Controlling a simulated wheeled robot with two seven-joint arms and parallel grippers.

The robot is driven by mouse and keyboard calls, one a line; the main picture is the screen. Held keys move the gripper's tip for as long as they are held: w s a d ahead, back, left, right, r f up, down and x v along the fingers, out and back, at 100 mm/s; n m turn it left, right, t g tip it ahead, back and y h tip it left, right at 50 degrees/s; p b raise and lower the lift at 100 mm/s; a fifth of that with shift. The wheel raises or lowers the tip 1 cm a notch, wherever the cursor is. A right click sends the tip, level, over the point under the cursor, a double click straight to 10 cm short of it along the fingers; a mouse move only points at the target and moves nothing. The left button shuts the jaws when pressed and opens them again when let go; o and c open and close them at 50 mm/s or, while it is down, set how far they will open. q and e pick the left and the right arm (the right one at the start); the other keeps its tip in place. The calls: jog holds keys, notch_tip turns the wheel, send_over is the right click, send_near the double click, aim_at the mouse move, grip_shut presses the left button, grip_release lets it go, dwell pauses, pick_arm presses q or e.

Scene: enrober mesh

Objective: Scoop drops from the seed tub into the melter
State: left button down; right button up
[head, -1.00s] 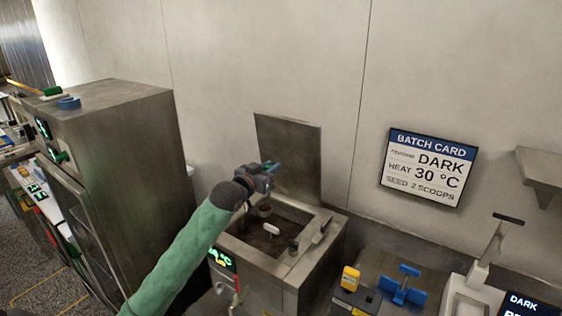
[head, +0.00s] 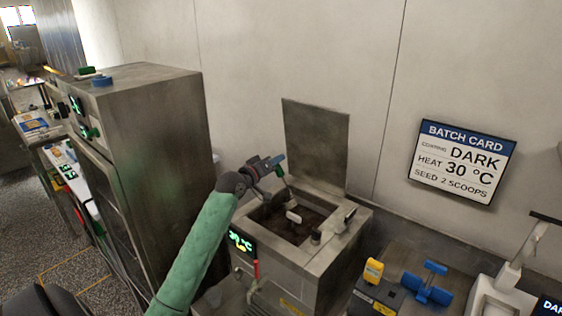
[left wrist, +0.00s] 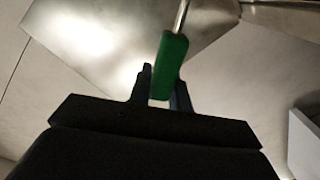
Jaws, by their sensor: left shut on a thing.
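The melter (head: 270,258) is a steel box with its lid (head: 316,145) standing open at the back and dark brown chocolate (head: 312,222) inside. My left gripper (head: 277,163) is above the melter's open top. It is shut on the green handle of a scoop (head: 279,172), which also shows between the fingers in the left wrist view (left wrist: 168,66). The scoop's thin metal shaft points down toward the melter opening. I cannot tell whether the scoop's bowl holds drops. I cannot make out the seed tub. My right gripper is not in view.
A small white piece (head: 293,217) shows in the melter opening. A tall steel cabinet (head: 150,130) stands left. A yellow-topped device (head: 373,271) and a blue object (head: 428,283) are at right.

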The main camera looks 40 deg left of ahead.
pick_arm(q)
jog(key=a+f+n, duration=0.1)
jog(key=f+n, duration=0.1)
jog(key=a+f+n, duration=0.1)
jog(key=f+n, duration=0.1)
jog(key=a+f+n, duration=0.2)
jog(key=f+n, duration=0.1)
jog(key=shift+w, duration=0.15)
jog(key=shift+a+f+n+p, duration=0.2)
jog(key=shift+f+n, duration=0.4)
jog(key=shift+f, duration=0.05)
jog(key=shift+a+f+n+p, duration=0.15)
jog(key=shift+a+f+n, duration=0.05)
jog(key=shift+f+n, duration=0.45)
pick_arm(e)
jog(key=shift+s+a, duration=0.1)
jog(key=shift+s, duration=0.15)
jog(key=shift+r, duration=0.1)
pick_arm(q)
jog(key=shift+a+r, duration=0.15)
jog(key=shift+a, duration=0.05)
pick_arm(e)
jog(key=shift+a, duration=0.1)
pick_arm(q)
jog(key=shift+d, duration=0.2)
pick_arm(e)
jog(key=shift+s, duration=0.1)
